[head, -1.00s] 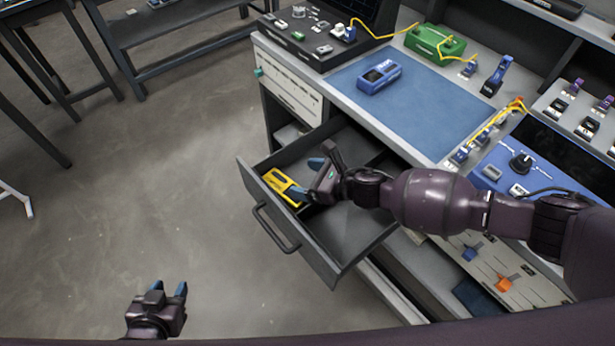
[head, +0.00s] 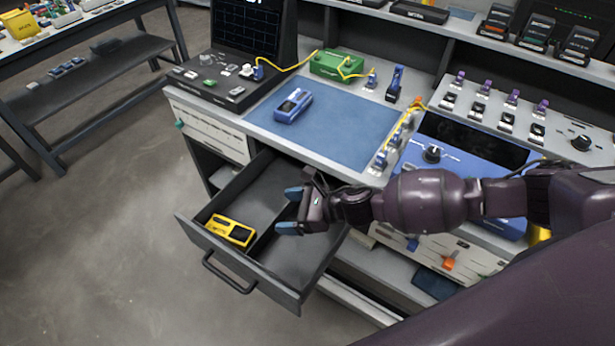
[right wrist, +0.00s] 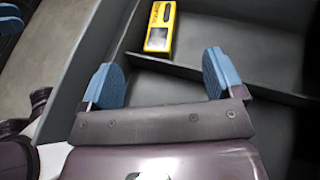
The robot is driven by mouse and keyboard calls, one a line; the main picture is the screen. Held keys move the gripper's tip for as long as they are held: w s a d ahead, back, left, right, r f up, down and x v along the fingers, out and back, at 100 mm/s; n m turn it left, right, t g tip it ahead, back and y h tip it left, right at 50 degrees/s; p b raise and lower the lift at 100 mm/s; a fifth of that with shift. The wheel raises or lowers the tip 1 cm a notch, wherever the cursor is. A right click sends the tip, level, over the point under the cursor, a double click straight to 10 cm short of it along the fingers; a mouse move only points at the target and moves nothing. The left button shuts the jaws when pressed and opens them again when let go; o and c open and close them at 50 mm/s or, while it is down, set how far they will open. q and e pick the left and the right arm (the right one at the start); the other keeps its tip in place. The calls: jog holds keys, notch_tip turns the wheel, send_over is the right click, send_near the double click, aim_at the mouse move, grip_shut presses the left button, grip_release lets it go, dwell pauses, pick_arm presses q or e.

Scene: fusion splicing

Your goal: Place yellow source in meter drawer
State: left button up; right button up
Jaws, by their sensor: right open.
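The yellow source (head: 231,230) lies in the front left part of the open drawer (head: 226,252), on its floor. It also shows at the top of the right wrist view (right wrist: 160,27), beyond a divider. My right gripper (head: 290,210) is open and empty over the drawer, to the right of the yellow source and apart from it. Its blue fingertips show wide apart in the right wrist view (right wrist: 160,82). My left gripper is not in the head view now.
A blue mat (head: 330,125) covers the bench top above the drawer, with a blue handheld device (head: 293,106) on it. A green box (head: 338,64) with a yellow cable stands behind. A blue panel unit (head: 465,150) stands to the right. The floor left of the drawer is clear.

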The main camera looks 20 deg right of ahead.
jog(key=s+a+m+t+h, duration=0.2)
jog(key=s+m+t, duration=0.35)
jog(key=m, duration=1.55)
jog(key=s+d+f+m+h, duration=0.2)
jog(key=s+d+m+h, duration=0.3)
jog(key=m, duration=0.8)
jog(key=s+d+f+m+g+h, duration=0.1)
jog(key=s+d+f+m+h, duration=0.2)
jog(key=s+d+m, duration=0.6)
jog(key=d+m+h, duration=0.1)
jog(key=d+m, duration=0.2)
jog(key=shift+s+f+m+h, duration=0.15)
jog(key=shift+f+m+h, duration=0.15)
jog(key=shift+m+h, duration=0.1)
